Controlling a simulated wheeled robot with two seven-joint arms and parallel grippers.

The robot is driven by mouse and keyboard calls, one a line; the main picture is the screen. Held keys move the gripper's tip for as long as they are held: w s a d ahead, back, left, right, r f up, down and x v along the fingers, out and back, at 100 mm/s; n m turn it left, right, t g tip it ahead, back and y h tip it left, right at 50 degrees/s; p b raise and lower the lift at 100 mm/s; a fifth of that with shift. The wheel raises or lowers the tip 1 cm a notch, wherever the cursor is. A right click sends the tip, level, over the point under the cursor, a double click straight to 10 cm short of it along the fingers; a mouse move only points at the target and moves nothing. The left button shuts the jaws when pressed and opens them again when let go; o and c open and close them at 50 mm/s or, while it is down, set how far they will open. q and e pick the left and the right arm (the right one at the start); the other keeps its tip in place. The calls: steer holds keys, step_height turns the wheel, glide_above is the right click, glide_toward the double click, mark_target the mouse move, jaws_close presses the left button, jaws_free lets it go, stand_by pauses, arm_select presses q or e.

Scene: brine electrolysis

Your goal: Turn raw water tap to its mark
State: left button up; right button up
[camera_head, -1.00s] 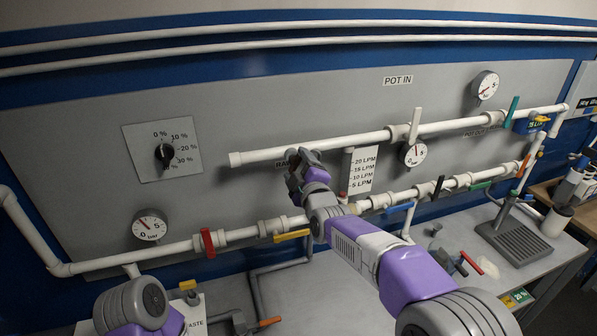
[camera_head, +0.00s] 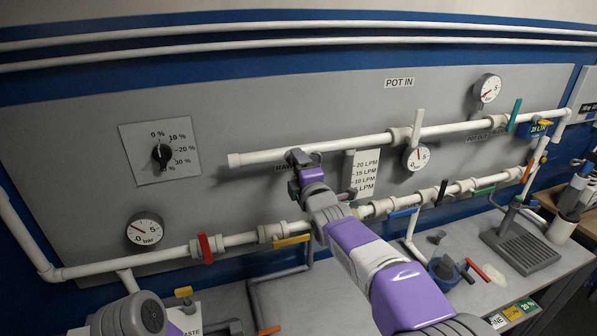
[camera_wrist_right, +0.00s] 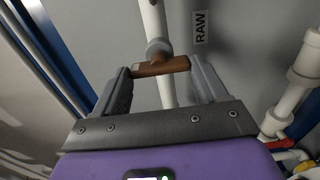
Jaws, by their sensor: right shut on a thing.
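The raw water tap has a brown bar handle (camera_wrist_right: 160,67) on a white pipe, beside a "RAW" label (camera_wrist_right: 200,27) in the right wrist view. My right gripper (camera_wrist_right: 162,72) is shut on this handle, with one finger at each end of the bar. In the head view, my right gripper (camera_head: 298,158) is at the upper white pipe, left of the flow scale (camera_head: 365,172). It hides the handle and part of the "RAW" label there. Any mark for the tap is not visible. My left gripper is not in view.
A dial (camera_head: 162,156) and a round gauge (camera_head: 145,231) are on the grey panel at left. Red (camera_head: 206,248) and yellow (camera_head: 291,241) handles are on the lower pipe. A metal bench (camera_head: 465,260) with a drain stand (camera_head: 520,246) is at right.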

stand_by(0.3)
steer(key=o, duration=1.1)
steer(key=shift+c, duration=0.2)
steer(key=shift+s, duration=0.15)
steer(key=b+v, duration=0.1)
steer(key=v, duration=0.6)
steer(key=shift+s, duration=0.15)
